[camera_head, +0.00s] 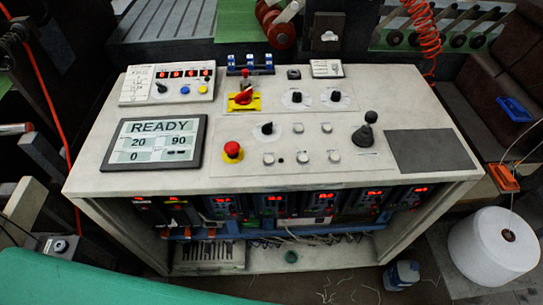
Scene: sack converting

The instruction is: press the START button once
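A pale control console (95,178) stands in front of me, in the head view. Its display (154,142) reads READY, with 20, 90 and 0 below. Right of the display is a red mushroom button (232,149) on a yellow base. Further right on the panel are several small pale round buttons (302,157) in two rows, below black rotary knobs (297,97). No label START is legible, so I cannot tell which button it is. Neither of my grippers is in view, and nothing touches the console top.
A black joystick (366,132) stands up at the panel's right, beside a flat dark pad (427,150). A red rotary switch (243,97) sits at the back. A white spool (494,246) stands at the lower right. The space above the console's front edge is clear.

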